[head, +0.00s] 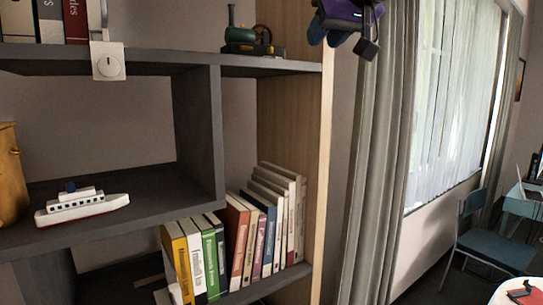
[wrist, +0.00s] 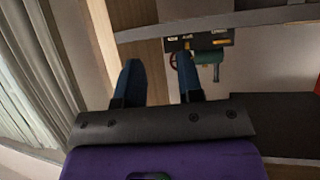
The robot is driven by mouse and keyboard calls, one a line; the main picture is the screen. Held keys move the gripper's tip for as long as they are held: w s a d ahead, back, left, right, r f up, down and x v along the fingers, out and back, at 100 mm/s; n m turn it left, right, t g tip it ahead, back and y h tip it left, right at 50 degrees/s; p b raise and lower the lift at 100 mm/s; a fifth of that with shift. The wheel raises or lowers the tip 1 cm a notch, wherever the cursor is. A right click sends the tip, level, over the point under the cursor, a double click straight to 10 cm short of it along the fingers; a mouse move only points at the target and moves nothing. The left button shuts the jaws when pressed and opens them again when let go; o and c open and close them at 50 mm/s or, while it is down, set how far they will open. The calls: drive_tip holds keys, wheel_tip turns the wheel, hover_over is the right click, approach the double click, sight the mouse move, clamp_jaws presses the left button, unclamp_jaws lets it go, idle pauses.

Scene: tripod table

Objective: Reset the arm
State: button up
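My gripper (head: 325,36) shows at the top of the head view, right of the bookshelf and in front of the wall and curtain edge. Its body is purple and its fingers are blue. The upper part of my arm is cut off by the frame. In the wrist view my gripper (wrist: 159,76) has its two blue fingers apart with nothing between them. Beyond the fingers is the shelf's wooden side panel.
The dark bookshelf (head: 207,140) holds a green toy train (head: 247,40), a toy ship (head: 80,204) and several books (head: 262,222). The train (wrist: 207,62) appears upside down in the wrist view. A grey curtain (head: 385,150) and blue chair (head: 490,245) stand right.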

drive_tip(key=s+d+f+m+g+h, duration=0.2)
drive_tip(key=s+d+f+g, duration=0.1)
drive_tip(key=s+d+f, duration=0.7)
drive_tip(key=s+d+f+m+g+h, duration=0.2)
drive_tip(key=s+d+f, duration=0.8)
drive_tip(key=f, duration=0.9)
drive_tip(key=s+g, duration=0.1)
drive_tip(key=s, duration=0.2)
drive_tip(key=shift+f+m+h, duration=0.25)
drive_tip(key=shift+m+h, duration=0.15)
